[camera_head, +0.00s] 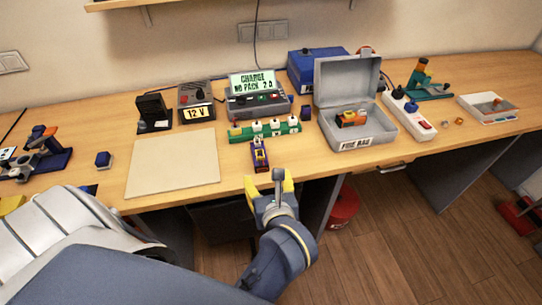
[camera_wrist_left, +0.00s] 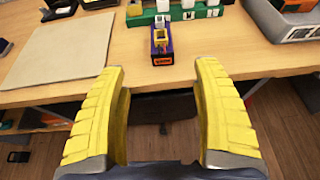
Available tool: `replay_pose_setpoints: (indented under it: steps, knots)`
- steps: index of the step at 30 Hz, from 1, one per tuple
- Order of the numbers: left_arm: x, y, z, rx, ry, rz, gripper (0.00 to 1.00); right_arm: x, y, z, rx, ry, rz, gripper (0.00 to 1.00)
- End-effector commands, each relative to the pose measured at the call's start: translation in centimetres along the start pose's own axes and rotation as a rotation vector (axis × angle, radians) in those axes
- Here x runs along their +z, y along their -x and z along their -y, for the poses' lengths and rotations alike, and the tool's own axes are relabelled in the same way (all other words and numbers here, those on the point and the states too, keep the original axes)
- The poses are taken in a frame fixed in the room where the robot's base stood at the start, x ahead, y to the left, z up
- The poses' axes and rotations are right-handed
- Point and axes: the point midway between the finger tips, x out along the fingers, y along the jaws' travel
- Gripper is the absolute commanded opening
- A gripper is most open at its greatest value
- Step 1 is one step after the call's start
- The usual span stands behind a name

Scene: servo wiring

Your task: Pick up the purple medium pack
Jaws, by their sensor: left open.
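A purple pack with a yellow top and an orange label (camera_head: 260,155) stands near the table's front edge, just in front of the green strip. It also shows in the left wrist view (camera_wrist_left: 162,46), top centre, beyond the fingertips. My left gripper (camera_head: 270,188) is open and empty at the front edge of the table, nearer than the pack and apart from it. In the left wrist view its two yellow fingers (camera_wrist_left: 160,72) are spread wide, with the pack lined up between them. My right gripper is not in view.
The green strip with white sockets (camera_head: 265,131) lies behind the pack. A beige mat (camera_head: 172,162) lies to its left. An open grey case (camera_head: 370,138) stands to its right with an orange item inside. A charger with a lit display (camera_head: 257,100) stands behind.

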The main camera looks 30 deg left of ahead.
Motion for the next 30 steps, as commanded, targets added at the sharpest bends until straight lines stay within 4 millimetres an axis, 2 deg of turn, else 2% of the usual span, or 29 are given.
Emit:
replay_pose_setpoints:
  steps: [9,18,30]
  knots:
    - [0.1,-5.5,-0.1,0.003,-0.002,0.004,0.67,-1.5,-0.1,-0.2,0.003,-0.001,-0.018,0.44]
    - [0.1,-10.1,0.0,0.002,-0.002,0.003,0.67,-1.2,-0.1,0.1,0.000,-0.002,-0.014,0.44]
    - [0.1,-12.4,0.1,0.002,-0.002,0.003,0.67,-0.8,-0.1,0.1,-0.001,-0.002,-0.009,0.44]
